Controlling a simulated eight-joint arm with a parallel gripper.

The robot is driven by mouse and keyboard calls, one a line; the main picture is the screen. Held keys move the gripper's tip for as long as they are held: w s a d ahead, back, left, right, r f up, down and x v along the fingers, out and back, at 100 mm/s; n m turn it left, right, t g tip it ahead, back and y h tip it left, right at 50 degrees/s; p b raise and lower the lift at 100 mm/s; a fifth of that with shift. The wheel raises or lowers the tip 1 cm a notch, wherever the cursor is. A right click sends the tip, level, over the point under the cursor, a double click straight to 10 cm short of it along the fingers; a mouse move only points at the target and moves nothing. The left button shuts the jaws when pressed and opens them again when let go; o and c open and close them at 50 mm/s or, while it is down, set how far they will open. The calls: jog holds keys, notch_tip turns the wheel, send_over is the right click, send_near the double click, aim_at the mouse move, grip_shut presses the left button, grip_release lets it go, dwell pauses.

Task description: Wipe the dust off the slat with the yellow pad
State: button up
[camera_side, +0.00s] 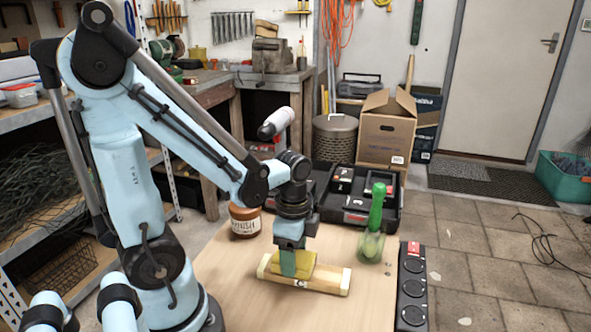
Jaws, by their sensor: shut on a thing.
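The slat (329,283) is a pale wooden bar with yellowish ends, lying across the wooden table top (222,288). My gripper (296,262) points down over the slat's middle and is shut on the yellow pad (305,268). The pad sits at the slat's upper face and appears to touch it, though the exact contact is hard to tell. A green piece shows between the jaws and in front of the pad. Whitish patches show near the pad's lower edge; I cannot tell whether they are dust.
A varnish jar (245,221) stands behind the slat at left. A glass jar (370,246) with a green-handled tool (377,207) stands behind at right. A black power strip (412,290) runs along the table's right edge. An open black toolbox (345,190) stands behind. The front left table is clear.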

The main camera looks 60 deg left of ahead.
aim_at(277, 254)
jog(key=shift+w+f, duration=0.1)
jog(key=shift+f, duration=0.1)
jog(key=shift+s+a, duration=1.25)
jog(key=shift+s, duration=0.2)
jog(key=shift+d+r, duration=0.1)
jog(key=shift+r, duration=3.95)
